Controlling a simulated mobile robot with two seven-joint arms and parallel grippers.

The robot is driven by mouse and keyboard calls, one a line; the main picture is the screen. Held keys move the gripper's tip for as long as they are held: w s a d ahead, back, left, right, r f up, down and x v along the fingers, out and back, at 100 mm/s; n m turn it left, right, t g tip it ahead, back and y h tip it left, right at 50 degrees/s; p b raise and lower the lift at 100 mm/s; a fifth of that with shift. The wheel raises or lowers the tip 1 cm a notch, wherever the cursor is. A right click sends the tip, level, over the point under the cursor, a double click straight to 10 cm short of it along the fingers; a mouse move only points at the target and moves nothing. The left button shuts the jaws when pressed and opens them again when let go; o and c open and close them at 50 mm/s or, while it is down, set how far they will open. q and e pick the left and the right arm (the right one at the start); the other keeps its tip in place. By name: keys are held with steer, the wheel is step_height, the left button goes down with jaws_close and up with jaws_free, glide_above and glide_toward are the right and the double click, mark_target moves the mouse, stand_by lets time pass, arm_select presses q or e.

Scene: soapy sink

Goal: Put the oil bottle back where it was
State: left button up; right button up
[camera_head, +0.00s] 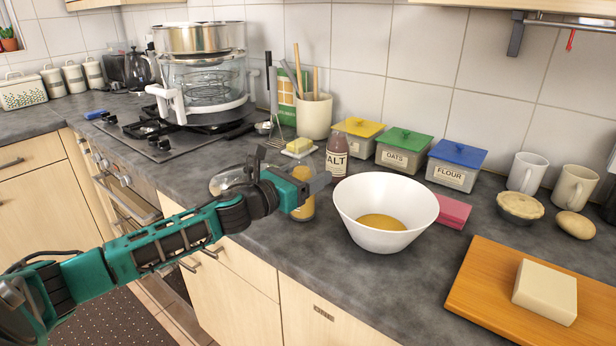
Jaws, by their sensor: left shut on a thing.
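The oil bottle (303,208) is a small clear bottle with yellow contents, just left of the white bowl. My left gripper (308,187) is shut on it and hides much of its upper part. The bottle looks upright; I cannot tell whether its base touches the counter. The white bowl (370,202) stands on the grey counter with yellow liquid in its bottom. My right gripper is not in view.
Behind the bottle stand a salt bottle (337,155) and a butter dish (299,149). A glass jar (226,181) is partly behind my left arm. Lidded boxes, including flour (455,168), line the wall. A wooden board (480,287) lies at right.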

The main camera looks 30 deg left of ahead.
arm_select(q)
steer(key=shift+r, duration=0.1)
steer(key=o, duration=1.3)
steer(key=shift+s, duration=0.1)
steer(key=shift+s+a, duration=0.1)
steer(key=shift+s, duration=0.25)
steer(key=s, duration=0.2)
steer(key=s+a, duration=0.1)
steer(key=s, duration=0.2)
steer(key=s+b, duration=0.1)
steer(key=s, duration=0.2)
steer(key=shift+s+a, duration=0.2)
steer(key=shift+a, duration=0.05)
steer(key=shift+s+a, duration=0.25)
steer(key=shift+s, duration=1)
